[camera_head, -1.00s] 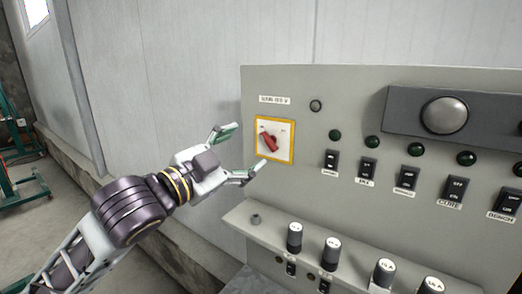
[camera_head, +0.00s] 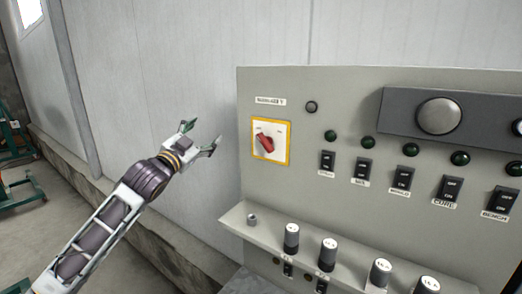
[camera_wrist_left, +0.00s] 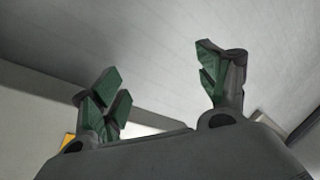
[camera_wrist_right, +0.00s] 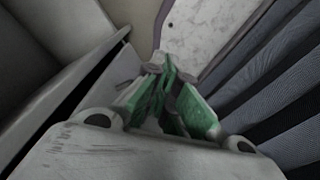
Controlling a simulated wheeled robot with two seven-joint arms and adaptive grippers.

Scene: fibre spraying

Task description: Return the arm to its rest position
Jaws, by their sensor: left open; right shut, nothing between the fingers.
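My left gripper (camera_head: 201,138) is open and empty in the head view, in front of the pale wall and left of the control panel. Its green-padded fingers stand apart in the left wrist view (camera_wrist_left: 160,95). The red rotary switch (camera_head: 265,143) sits on a white plate with a yellow frame on the panel. A clear gap lies between the left gripper and this switch. My right gripper (camera_wrist_right: 168,95) is shut with nothing between its fingers. It shows only in the right wrist view, low among grey surfaces.
A ledge below carries several black knobs. A green metal frame (camera_head: 18,165) stands at far left. Open space lies left of the panel.

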